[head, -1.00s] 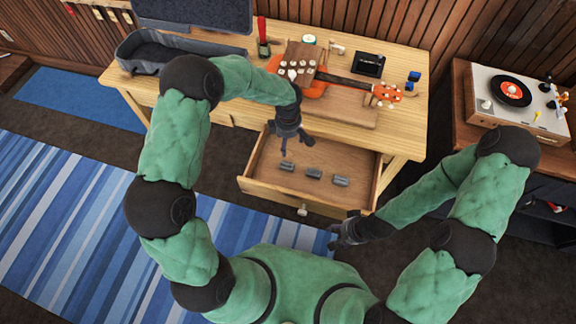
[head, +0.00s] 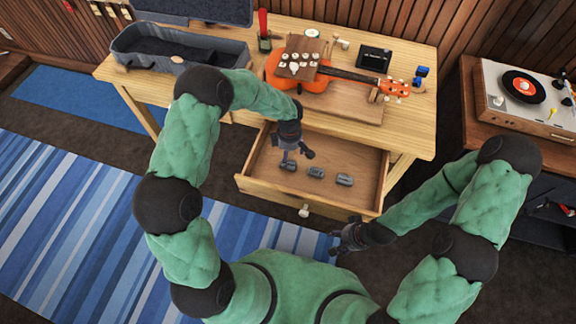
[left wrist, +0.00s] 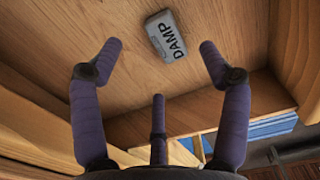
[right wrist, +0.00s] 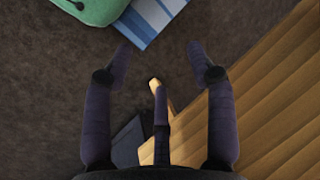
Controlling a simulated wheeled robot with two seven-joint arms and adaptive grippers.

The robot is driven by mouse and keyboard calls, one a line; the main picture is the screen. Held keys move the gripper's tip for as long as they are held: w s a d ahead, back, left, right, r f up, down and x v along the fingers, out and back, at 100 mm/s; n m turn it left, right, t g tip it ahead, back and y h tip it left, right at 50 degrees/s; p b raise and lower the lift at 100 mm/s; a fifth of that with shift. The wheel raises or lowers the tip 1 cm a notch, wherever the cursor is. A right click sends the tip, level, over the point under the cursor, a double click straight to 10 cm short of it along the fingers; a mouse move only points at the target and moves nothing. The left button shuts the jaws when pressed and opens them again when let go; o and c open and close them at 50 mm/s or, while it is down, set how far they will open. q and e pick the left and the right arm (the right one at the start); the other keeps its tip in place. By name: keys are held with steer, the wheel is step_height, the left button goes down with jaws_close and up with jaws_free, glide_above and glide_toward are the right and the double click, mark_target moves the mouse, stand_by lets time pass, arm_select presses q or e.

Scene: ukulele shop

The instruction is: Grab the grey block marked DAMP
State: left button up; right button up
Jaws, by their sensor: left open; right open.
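The grey block marked DAMP (left wrist: 166,37) lies on the wooden floor of the open drawer, its label readable in the left wrist view. It appears to be the leftmost block (head: 288,165) of three in the head view, where no marking is readable. My left gripper (head: 296,152) is open and empty over the drawer, just above that block. In the left wrist view the block shows beyond and between the spread fingertips, apart from them. My right gripper (head: 343,240) is open and empty, low in front of the drawer's right corner.
Two more grey blocks, a middle one (head: 316,172) and a right one (head: 345,180), lie in the drawer (head: 268,193). An orange ukulele (head: 312,84) and a grey case (head: 178,52) rest on the workbench above. The drawer's right side is bare.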

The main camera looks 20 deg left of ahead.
mark_target(289, 161)
arm_select(q)
step_height(289, 161, down, 5)
steer(key=shift+a+f+b, duration=0.15)
steer(key=shift+b, duration=0.7)
steer(key=c, duration=1.2)
